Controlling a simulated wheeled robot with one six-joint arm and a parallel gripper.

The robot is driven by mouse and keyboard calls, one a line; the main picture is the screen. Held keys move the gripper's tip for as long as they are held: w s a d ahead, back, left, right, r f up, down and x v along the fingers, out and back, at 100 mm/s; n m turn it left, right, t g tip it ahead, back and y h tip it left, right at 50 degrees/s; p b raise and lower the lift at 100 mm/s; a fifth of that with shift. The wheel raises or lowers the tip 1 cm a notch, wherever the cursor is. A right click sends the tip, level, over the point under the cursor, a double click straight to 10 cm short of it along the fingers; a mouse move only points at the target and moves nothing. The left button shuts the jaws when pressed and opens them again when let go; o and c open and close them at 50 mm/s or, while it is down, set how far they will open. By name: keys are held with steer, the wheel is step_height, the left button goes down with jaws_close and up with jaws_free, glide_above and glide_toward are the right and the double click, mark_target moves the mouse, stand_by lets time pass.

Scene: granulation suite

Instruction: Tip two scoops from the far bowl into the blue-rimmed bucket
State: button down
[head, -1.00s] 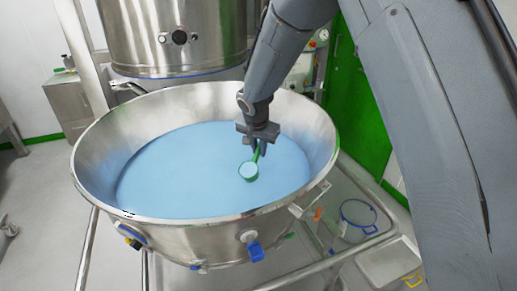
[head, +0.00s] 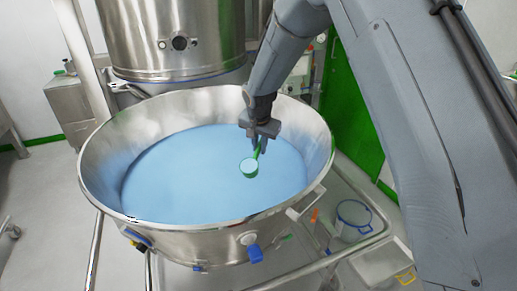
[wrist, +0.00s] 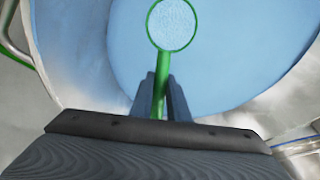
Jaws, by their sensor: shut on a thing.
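My gripper (head: 259,146) is shut on the handle of a green scoop (head: 249,167). The scoop is over the big steel bowl (head: 108,183), which holds a wide bed of pale blue powder (head: 190,180). In the wrist view the scoop (wrist: 163,60) points away from the fingers (wrist: 160,98), and its round cup looks full of pale blue powder. The cup appears above the powder bed; the exact gap is hard to tell. The blue-rimmed bucket (head: 354,214) is clear and stands on the trolley right of the bowl.
A steel vessel (head: 175,35) stands behind the bowl. A pale container with a yellow handle (head: 405,280) and a small orange item (head: 314,214) are near the bucket. The bowl's raised rim and a side handle (head: 306,203) lie between scoop and bucket.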

steer(key=shift+w+r, duration=0.15)
steer(key=shift+r, duration=0.5)
steer(key=shift+w+d+r+g+p, duration=0.25)
steer(key=shift+w+r+g+p, duration=0.05)
steer(key=shift+r+g, duration=0.1)
steer(key=shift+w+d+r+g+y, duration=0.15)
steer(key=shift+w+r+g+y, duration=0.3)
steer(key=shift+r+g+y, duration=0.25)
